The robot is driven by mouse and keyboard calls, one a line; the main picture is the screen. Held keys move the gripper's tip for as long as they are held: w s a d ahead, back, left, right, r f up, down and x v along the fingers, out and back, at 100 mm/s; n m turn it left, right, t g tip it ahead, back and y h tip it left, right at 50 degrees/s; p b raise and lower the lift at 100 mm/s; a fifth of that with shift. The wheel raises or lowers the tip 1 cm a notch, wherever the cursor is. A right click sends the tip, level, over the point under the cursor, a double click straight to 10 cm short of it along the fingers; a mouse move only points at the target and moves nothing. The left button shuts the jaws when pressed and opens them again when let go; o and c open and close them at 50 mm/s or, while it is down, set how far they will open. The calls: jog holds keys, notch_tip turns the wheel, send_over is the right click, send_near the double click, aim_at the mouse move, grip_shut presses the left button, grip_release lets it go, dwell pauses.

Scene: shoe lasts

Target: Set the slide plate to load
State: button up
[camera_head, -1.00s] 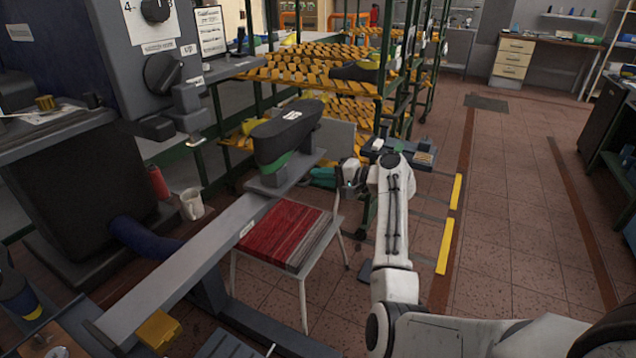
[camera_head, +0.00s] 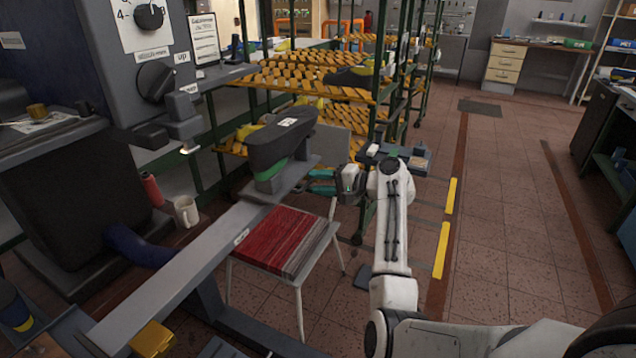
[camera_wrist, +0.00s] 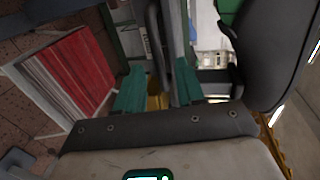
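A long grey slide rail (camera_head: 190,254) runs from the lower left toward the middle. Near its far end a grey plate (camera_head: 268,184) carries a dark shoe last (camera_head: 282,143) with a green band under it. The last also fills the right of the wrist view (camera_wrist: 275,50). A yellow block (camera_head: 153,338) sits at the rail's near end. My gripper (camera_head: 322,183) is just right of the last, apart from it in the head view. In the wrist view its teal fingers (camera_wrist: 160,86) are spread, with nothing clearly held between them. No load marking is readable.
A chair with a red striped seat (camera_head: 284,240) stands right of the rail, below my gripper. Racks with yellow slatted shelves (camera_head: 310,78) stand behind. A grey machine with dials (camera_head: 156,82), a white mug (camera_head: 186,211) and a red bottle (camera_head: 152,189) are at left.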

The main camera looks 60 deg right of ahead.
jog(key=v, duration=1)
jog(key=shift+w, duration=0.1)
jog(key=a+f+n+g+y, duration=0.1)
jog(key=a+f+n+g, duration=0.3)
jog(key=a+f, duration=0.6)
jog(key=a+f+n+g+y, duration=0.1)
jog(key=a+f+n+g, duration=0.45)
jog(key=a, duration=0.75)
jog(key=s+a+f+n+g+h, duration=0.1)
jog(key=s+a+f+n+g, duration=0.1)
jog(key=s+a+n, duration=0.2)
jog(key=s+a+f+n+g+h+p, duration=0.1)
jog(key=s+a+f+n+g, duration=0.2)
jog(key=s+a, duration=0.8)
jog(key=shift+s+a+f+n+h, duration=0.2)
jog(key=shift+s+f+n+h, duration=0.05)
jog(key=shift+s+n+h, duration=0.2)
